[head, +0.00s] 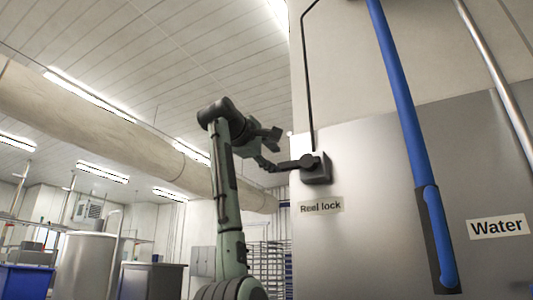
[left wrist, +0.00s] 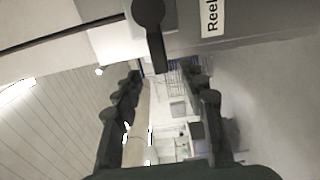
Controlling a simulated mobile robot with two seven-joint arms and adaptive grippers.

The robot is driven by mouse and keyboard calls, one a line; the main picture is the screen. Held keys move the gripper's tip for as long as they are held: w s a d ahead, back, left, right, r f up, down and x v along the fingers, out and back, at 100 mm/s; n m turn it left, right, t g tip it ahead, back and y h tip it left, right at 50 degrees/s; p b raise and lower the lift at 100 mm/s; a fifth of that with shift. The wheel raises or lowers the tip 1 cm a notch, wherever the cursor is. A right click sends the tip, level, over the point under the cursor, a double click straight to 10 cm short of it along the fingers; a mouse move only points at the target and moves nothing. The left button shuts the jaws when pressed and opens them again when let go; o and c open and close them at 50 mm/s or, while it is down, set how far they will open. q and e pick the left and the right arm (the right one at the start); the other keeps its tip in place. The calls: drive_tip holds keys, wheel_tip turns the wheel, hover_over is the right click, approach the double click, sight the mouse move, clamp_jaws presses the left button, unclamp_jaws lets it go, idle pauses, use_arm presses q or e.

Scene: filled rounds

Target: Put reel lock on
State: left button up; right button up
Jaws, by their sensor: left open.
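The reel lock is a grey box with a dark rotary switch (head: 317,168) on the metal wall panel, above a label reading "Reel lock" (head: 320,206). Its dark lever points left in the head view. My left gripper (head: 271,148) is just left of the switch, near the lever's free end. In the left wrist view the left gripper (left wrist: 164,75) is open, its fingers apart on both sides of the picture. The lever (left wrist: 155,50) reaches down towards the gap between the fingertips. I cannot tell whether any finger touches it. My right gripper is not in view.
A blue lance (head: 403,100) with a dark-edged lower grip hangs right of the switch, beside a "Water" label (head: 496,227). A thin dark conduit (head: 306,80) runs down to the switch box. Bins (head: 150,281) and a grey drum (head: 84,265) stand far left.

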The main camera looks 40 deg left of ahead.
use_arm(q)
drive_tip(key=shift+v, duration=1.95)
